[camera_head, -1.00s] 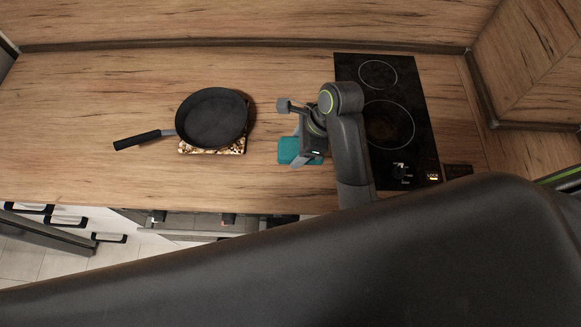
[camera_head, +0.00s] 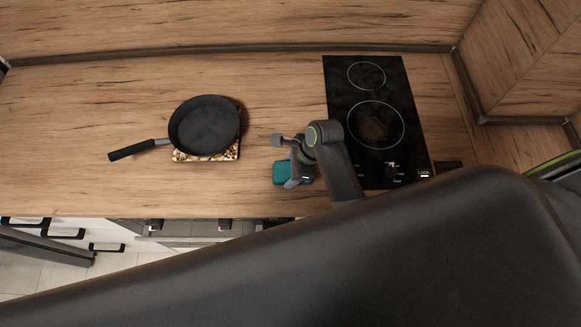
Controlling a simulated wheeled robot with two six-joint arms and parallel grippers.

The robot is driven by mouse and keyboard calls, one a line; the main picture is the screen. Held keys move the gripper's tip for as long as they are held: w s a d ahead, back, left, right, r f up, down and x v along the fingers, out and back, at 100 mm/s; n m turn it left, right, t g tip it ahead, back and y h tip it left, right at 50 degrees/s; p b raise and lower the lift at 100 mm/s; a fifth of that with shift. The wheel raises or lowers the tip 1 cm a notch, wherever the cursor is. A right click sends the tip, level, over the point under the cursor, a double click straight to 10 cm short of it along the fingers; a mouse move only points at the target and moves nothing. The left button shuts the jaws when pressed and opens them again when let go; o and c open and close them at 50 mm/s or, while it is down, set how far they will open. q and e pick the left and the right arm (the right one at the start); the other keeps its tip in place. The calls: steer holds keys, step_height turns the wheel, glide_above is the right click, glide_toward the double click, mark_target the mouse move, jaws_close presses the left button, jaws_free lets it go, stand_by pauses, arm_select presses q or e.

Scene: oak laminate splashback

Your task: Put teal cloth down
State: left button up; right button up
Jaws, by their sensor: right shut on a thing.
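The teal cloth (camera_head: 281,174) shows at the counter's front part, between the pan and the hob. My right gripper (camera_head: 292,180) is shut on the teal cloth, and its fingers and wrist hide the cloth's right part. I cannot tell whether the cloth touches the counter or hangs just above it. My left gripper is not in view.
A black frying pan (camera_head: 205,124) sits on a patterned trivet (camera_head: 216,157), its handle pointing left. A black hob (camera_head: 340,87) lies right of the gripper, with a brown stain on its larger ring. The wooden counter (camera_head: 70,110) is clear at left. Drawers are below its front edge.

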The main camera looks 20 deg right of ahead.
steer(key=shift+f, duration=0.1)
steer(key=o, duration=0.9)
steer(key=b+v, duration=0.1)
steer(key=v, duration=1.1)
steer(key=shift+b, duration=0.3)
